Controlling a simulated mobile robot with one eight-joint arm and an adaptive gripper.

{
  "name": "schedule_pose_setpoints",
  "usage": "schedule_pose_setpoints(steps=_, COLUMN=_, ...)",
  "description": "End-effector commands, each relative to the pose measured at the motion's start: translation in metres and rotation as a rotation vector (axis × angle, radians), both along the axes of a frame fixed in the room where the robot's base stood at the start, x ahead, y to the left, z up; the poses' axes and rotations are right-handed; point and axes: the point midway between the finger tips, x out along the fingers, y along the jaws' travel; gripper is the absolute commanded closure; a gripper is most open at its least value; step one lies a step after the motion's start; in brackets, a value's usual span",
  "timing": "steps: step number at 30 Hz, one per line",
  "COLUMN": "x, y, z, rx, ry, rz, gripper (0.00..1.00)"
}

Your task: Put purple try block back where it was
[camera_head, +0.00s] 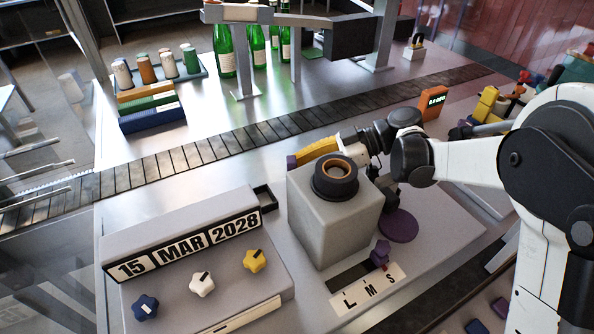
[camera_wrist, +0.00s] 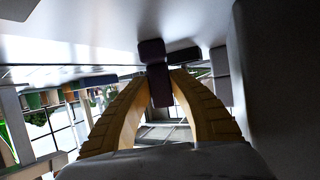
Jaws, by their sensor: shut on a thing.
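My gripper (camera_head: 297,160) reaches leftward behind the grey box with the black ring on top, its yellow fingers partly hidden by that box. In the wrist view my gripper (camera_wrist: 160,75) is closed on a dark purple block (camera_wrist: 160,88) between its fingertips. A small purple end of the block (camera_head: 291,163) shows at the finger tips in the head view. I cannot tell whether the held block touches the surface.
The grey box (camera_head: 325,220) stands close beside my gripper. A date panel (camera_head: 190,245) is at left. The conveyor (camera_head: 210,150) runs behind. Purple blocks (camera_head: 500,306) lie at lower right.

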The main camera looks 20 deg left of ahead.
Motion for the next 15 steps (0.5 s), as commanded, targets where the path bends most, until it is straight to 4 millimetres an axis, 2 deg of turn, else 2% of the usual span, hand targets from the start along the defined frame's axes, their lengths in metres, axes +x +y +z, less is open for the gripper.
schedule_pose_setpoints(steps=5, x=0.0001, y=-0.0001, z=-0.0010, rx=0.000, ry=0.000, rz=0.000, gripper=1.00)
schedule_pose_setpoints(steps=6, x=0.0000, y=-0.0001, z=-0.0004, rx=0.000, ry=0.000, rz=0.000, gripper=0.63)
schedule_pose_setpoints(steps=7, x=0.0001, y=-0.0001, z=-0.0003, rx=0.000, ry=0.000, rz=0.000, gripper=0.57)
schedule_pose_setpoints(steps=15, x=0.0001, y=-0.0001, z=0.0003, rx=0.000, ry=0.000, rz=0.000, gripper=0.57)
